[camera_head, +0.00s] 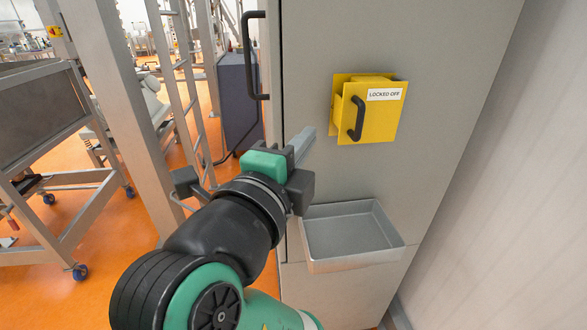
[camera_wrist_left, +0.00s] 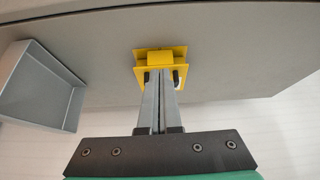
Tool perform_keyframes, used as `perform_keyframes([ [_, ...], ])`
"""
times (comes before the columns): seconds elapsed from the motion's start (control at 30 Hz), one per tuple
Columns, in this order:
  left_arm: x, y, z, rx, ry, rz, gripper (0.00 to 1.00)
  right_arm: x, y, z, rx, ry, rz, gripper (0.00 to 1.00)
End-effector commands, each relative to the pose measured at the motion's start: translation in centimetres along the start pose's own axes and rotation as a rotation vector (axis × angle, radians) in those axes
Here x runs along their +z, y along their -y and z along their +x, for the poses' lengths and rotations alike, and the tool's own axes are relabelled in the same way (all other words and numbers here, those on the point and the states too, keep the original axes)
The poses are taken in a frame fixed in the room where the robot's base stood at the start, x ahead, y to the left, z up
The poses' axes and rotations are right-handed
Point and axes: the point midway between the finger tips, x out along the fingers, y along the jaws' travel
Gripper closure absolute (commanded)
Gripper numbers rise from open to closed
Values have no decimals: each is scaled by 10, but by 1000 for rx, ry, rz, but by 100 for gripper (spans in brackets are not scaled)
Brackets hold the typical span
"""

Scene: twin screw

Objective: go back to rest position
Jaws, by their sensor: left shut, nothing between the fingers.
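My left gripper (camera_head: 304,140) reaches in from the bottom of the head view, in front of the grey cabinet (camera_head: 440,40). Its two grey fingers lie together with nothing between them; they also show closed in the left wrist view (camera_wrist_left: 161,75). The yellow box (camera_head: 380,122) with a black handle and a "LOCKED OFF" label is on the cabinet front, to the right of the fingertips. In the left wrist view the fingertips overlap the yellow box (camera_wrist_left: 160,55); in the head view they appear apart from it. My right gripper is not in view.
An empty grey metal tray (camera_head: 350,232) is fixed low on the cabinet, right of my left wrist. A long black handle (camera_head: 254,55) runs up the cabinet's left edge. Metal frames and a wheeled cart (camera_head: 45,150) stand at left. A white wall is at right.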

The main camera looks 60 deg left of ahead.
Motion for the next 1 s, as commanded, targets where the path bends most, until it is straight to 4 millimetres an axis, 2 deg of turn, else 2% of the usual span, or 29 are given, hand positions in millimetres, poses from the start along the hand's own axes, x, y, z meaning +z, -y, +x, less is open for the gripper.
perform_keyframes([
  [0.13,12,0,-5,-2,0,-2,100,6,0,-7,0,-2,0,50],
  [0.57,14,3,-6,0,-2,1,100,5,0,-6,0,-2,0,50],
  [0.67,14,13,-5,2,2,4,100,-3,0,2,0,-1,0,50],
  [0.77,14,27,0,30,15,35,100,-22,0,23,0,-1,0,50],
  [0.8,23,30,4,67,62,44,100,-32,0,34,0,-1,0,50],
  [0.87,60,42,3,57,247,52,100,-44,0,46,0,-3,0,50],
  [0.9,86,53,-2,23,378,84,100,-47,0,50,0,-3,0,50],
  [0.97,122,75,-19,-33,579,165,100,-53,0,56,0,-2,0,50],
  [1.0,142,92,-35,-69,717,238,100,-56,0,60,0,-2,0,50],
])
